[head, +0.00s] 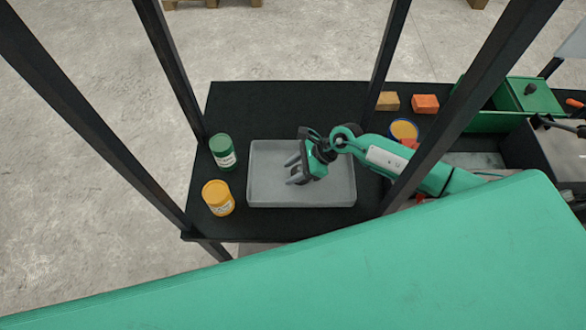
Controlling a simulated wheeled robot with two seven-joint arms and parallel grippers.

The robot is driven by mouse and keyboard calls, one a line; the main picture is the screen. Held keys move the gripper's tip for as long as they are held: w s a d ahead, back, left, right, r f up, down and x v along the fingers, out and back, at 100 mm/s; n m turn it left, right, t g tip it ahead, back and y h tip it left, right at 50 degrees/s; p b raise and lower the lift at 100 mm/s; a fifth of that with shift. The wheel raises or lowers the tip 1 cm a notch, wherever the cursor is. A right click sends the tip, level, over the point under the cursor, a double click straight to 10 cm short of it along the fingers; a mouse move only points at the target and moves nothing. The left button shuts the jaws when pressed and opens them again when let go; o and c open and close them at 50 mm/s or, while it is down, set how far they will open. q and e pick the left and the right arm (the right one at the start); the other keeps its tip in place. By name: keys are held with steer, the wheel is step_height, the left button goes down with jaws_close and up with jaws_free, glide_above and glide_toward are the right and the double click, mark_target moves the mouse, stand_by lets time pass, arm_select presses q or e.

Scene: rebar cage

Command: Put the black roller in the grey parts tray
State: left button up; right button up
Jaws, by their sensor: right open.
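The grey parts tray (263,195) lies on the black table in the middle of the head view. My right gripper (292,170) is over the tray, with its fingers apart and pointing left. I see nothing between the fingers. I cannot make out the black roller for certain. The part of the tray under the gripper and wrist is hidden. My left gripper is not in view.
A green can (223,152) and a yellow can (217,198) stand left of the tray. An ochre block (388,101), an orange block (425,104) and a green box (485,121) are at the right. Dark posts (390,45) rise around the table.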

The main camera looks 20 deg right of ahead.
steer(key=shift+r, duration=0.15)
steer(key=shift+d+r, duration=0.1)
steer(key=shift+d, duration=0.15)
steer(key=b+v, duration=0.4)
steer(key=v, duration=0.7)
steer(key=shift+r, duration=0.2)
steer(key=shift+d, duration=0.15)
